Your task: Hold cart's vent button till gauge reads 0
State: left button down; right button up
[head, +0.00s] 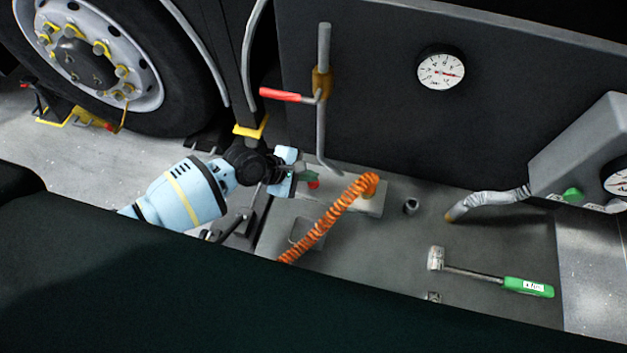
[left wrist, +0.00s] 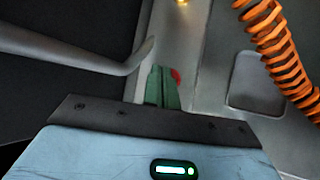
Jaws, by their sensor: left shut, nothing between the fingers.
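My left gripper (head: 304,175) is shut and empty, its green fingertips low beside a small red button (head: 313,184) on a pale block. In the left wrist view, the shut green fingers (left wrist: 162,88) partly cover the red button (left wrist: 176,76); I cannot tell whether they touch it. A round white gauge (head: 441,70) is on the dark upright panel, its red needle pointing right; its figures are too small to read. A second gauge (head: 617,182) is cut off at the right edge, on a grey box. My right gripper is not in view.
An orange coiled hose (head: 330,218) rises right of my gripper. A bent grey pipe with a red lever (head: 281,95) stands behind it. A green-handled hammer (head: 527,287) lies on the grey top. A green button (head: 572,194) is on the grey box. A wheel (head: 80,60) is left.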

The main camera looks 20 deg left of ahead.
pick_arm(q)
jog(key=shift+f, duration=0.15)
jog(key=shift+f, duration=0.3)
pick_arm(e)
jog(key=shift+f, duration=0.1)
pick_arm(q)
jog(key=shift+f+b, duration=0.35)
jog(key=shift+f, duration=0.25)
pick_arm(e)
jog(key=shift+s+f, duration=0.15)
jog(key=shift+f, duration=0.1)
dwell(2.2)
pick_arm(q)
jog(key=shift+r, duration=0.15)
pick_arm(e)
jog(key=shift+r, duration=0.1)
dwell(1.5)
pick_arm(q)
jog(key=shift+r+p, duration=0.9)
jog(key=shift+p, duration=0.15)
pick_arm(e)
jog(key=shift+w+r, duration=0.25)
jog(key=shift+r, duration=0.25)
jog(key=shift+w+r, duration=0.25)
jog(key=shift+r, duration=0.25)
